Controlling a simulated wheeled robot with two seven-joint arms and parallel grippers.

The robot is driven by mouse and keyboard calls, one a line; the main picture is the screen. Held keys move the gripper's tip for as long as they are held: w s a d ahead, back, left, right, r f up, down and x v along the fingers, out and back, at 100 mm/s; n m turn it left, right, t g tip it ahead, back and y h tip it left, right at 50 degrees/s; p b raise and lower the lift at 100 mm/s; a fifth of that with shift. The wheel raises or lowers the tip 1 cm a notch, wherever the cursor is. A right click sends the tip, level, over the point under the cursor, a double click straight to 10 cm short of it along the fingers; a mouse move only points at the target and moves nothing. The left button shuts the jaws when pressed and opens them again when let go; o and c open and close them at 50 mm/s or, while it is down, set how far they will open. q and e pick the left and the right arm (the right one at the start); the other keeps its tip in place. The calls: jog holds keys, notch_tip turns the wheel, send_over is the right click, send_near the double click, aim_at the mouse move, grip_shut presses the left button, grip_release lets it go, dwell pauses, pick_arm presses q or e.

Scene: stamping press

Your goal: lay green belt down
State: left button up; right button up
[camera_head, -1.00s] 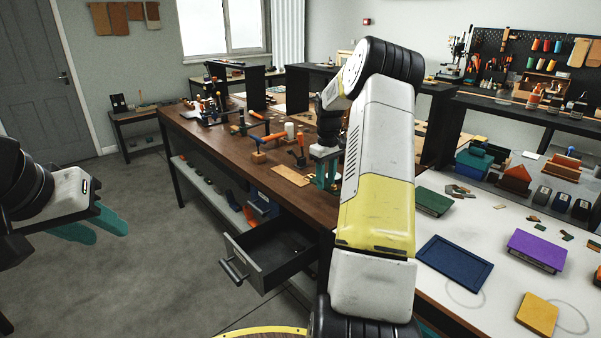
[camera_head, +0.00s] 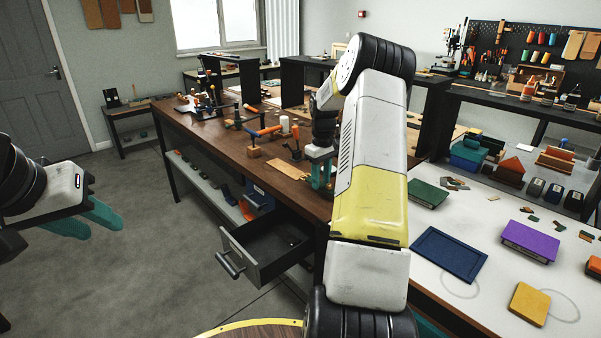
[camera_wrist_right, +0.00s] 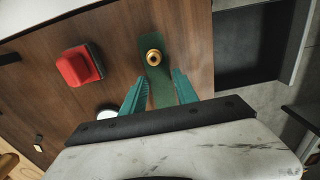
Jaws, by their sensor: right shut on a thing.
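The green belt (camera_wrist_right: 160,83) is a flat dark-green strip with a round brass fitting (camera_wrist_right: 154,57) on it, over the brown bench top in the right wrist view. My right gripper (camera_wrist_right: 160,88) is shut on the belt, with one teal finger along each side. I cannot tell whether the belt touches the bench. In the head view my right gripper (camera_head: 322,174) is at the bench's front part, partly hidden by my arm, and the belt is not clear there. My left gripper (camera_head: 95,222) is open and empty over the floor, away from the bench.
A red block (camera_wrist_right: 80,65) sits on the bench left of the belt. An open drawer (camera_head: 265,250) juts from the bench front. Orange-handled tools (camera_head: 265,133) stand further along the bench. A white table (camera_head: 480,215) at right holds a blue tray (camera_head: 449,255) and a purple box (camera_head: 530,241).

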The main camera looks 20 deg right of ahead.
jog(key=shift+f, duration=1.45)
jog(key=o, duration=1.2)
jog(key=shift+r, duration=0.1)
notch_tip(320, 180, up, 8)
jog(key=shift+f, duration=0.2)
jog(key=shift+r, duration=0.1)
